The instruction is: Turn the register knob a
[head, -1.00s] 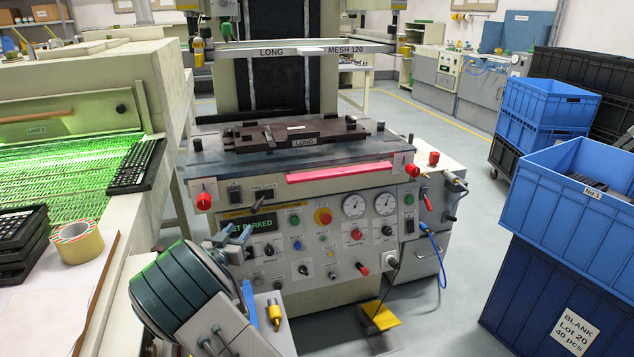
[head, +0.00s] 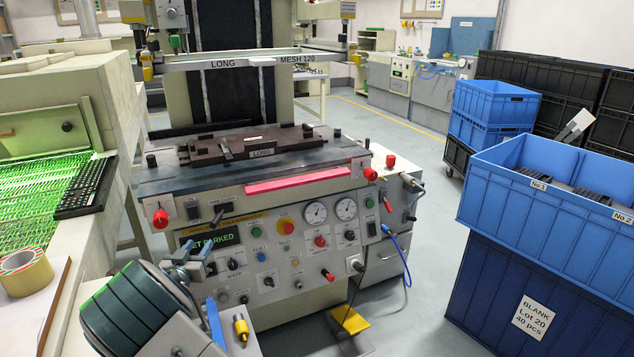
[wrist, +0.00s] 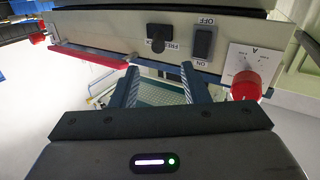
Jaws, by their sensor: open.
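The register knob a is a red round knob (head: 160,217) at the left end of the press's front edge. In the wrist view it appears upside down, as a red knob (wrist: 246,88) beside a white dial plate marked "A" (wrist: 255,62). My gripper (head: 198,255) is in front of the press panel, below and to the right of the knob. In the wrist view my gripper (wrist: 163,82) has its two blue-grey fingers apart with nothing between them. The knob is outside the fingers, just right of the right one, apparently not held.
An ON/OFF rocker switch (wrist: 204,42) and a black knob (wrist: 159,37) are near the fingers. A second red knob (head: 370,173) is at the press's right end. A green-lit conveyor (head: 40,185) stands left.

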